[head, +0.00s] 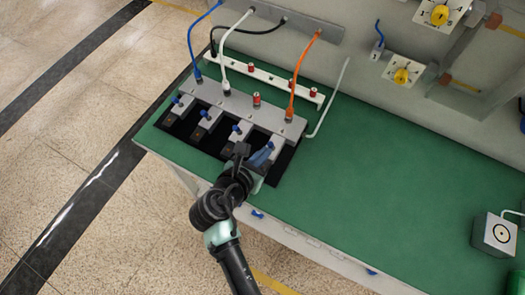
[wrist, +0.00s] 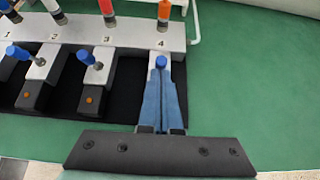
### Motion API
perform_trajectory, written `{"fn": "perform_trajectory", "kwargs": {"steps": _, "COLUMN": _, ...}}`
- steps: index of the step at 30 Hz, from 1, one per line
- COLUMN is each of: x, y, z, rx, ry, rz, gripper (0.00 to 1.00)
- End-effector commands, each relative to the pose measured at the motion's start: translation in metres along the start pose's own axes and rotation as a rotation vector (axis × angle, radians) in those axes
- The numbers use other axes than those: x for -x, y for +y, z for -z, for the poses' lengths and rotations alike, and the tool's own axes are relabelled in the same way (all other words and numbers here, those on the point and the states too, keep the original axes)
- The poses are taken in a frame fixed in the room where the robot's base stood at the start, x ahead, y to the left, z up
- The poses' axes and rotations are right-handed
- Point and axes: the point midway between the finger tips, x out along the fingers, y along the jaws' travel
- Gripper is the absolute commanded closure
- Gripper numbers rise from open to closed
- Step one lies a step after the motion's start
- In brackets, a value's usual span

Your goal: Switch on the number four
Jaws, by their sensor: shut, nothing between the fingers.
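The number four switch is at the right end of a grey numbered block (wrist: 120,32), below the printed 4 and an orange plug (wrist: 164,12). Its blue knob (wrist: 160,62) shows just beyond my fingertips in the wrist view. My gripper (wrist: 160,76) is shut and empty, its blue fingers together over the number four arm. The fingers hide the switch's lower part; whether they touch the knob I cannot tell. In the head view my gripper (head: 264,153) is over the block's right end. The number three lever's blue knob (wrist: 85,57) stands to the left.
Number two's blue knob (wrist: 12,52) is further left. Cables rise from the block, including an orange cable (head: 297,75). A white strip with red knobs (head: 265,74) lies behind. The green tabletop (head: 375,180) is clear to the right, up to a grey box (head: 494,235).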

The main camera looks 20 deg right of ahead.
Motion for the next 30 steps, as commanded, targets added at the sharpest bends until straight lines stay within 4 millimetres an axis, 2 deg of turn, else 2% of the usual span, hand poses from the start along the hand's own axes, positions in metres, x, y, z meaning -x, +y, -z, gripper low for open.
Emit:
{"fn": "perform_trajectory", "kwargs": {"steps": 14, "x": 0.002, "y": -0.001, "z": -0.013, "rx": -0.002, "ry": 0.087, "rz": 0.002, "gripper": 1.00}}
{"fn": "perform_trajectory", "kwargs": {"steps": 30, "x": -0.006, "y": 0.000, "z": -0.031, "rx": -0.005, "ry": 0.369, "rz": 0.002, "gripper": 1.00}}
